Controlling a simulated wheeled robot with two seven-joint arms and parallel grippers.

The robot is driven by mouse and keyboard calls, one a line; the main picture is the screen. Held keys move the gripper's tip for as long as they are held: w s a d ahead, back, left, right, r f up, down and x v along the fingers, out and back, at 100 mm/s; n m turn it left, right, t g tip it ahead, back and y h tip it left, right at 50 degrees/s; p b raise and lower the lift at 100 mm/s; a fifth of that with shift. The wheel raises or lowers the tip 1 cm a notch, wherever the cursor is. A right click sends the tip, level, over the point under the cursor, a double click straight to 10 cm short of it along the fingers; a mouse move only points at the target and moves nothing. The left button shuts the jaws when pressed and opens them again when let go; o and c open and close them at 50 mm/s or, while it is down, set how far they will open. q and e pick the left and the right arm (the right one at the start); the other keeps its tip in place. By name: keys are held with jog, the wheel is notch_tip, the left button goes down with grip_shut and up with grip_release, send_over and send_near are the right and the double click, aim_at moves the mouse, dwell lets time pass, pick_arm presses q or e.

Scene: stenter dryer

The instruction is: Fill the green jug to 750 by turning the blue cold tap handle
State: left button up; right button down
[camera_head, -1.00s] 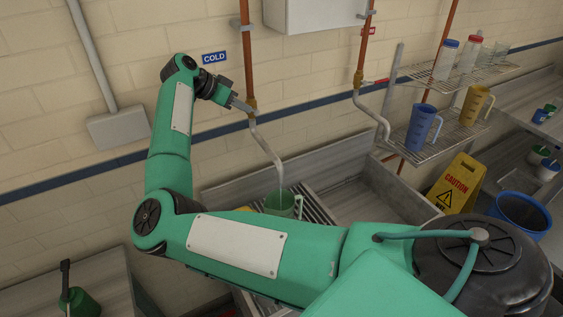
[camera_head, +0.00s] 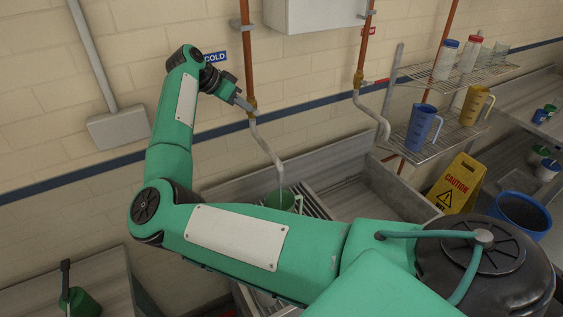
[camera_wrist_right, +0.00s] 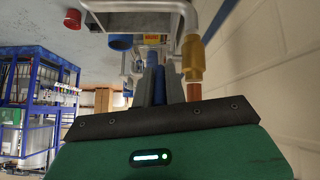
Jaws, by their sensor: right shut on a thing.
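The green jug (camera_head: 279,201) stands on the slatted rack in the sink, under the cold tap's spout (camera_head: 268,150). My right arm hides its lower part, and neither its level marks nor any water can be made out. The right gripper (camera_head: 243,104) is at the cold tap's valve, beside the copper pipe under the COLD sign. In the right wrist view its fingers (camera_wrist_right: 159,88) are shut on the blue tap handle (camera_wrist_right: 158,62), which shows between them. My left gripper is out of view.
A second pipe with a red handle (camera_head: 376,81) is to the right. Wire shelves hold a blue jug (camera_head: 421,128) and a yellow jug (camera_head: 474,105). A yellow caution sign (camera_head: 458,184) and a blue bucket (camera_head: 522,213) stand at the right.

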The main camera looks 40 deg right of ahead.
jog(key=shift+r, duration=0.1)
jog(key=shift+s+d+r+t+y, duration=0.1)
jog(key=shift+d+r+t+y, duration=0.35)
jog(key=shift+y, duration=0.75)
jog(key=shift+s+d+y, duration=0.1)
jog(key=shift+d+y, duration=0.25)
jog(key=shift+y, duration=0.05)
jog(key=shift+r, duration=0.1)
dwell(4.9)
jog(key=shift+a+f+g+h+b, duration=0.25)
jog(key=shift+a+f+h+b, duration=0.15)
jog(key=shift+f+h+b, duration=0.3)
jog(key=shift+w+a+h, duration=0.2)
jog(key=shift+a+h, duration=0.1)
jog(key=shift+h, duration=0.2)
jog(key=shift+r+h, duration=0.2)
jog(key=shift+h, duration=0.1)
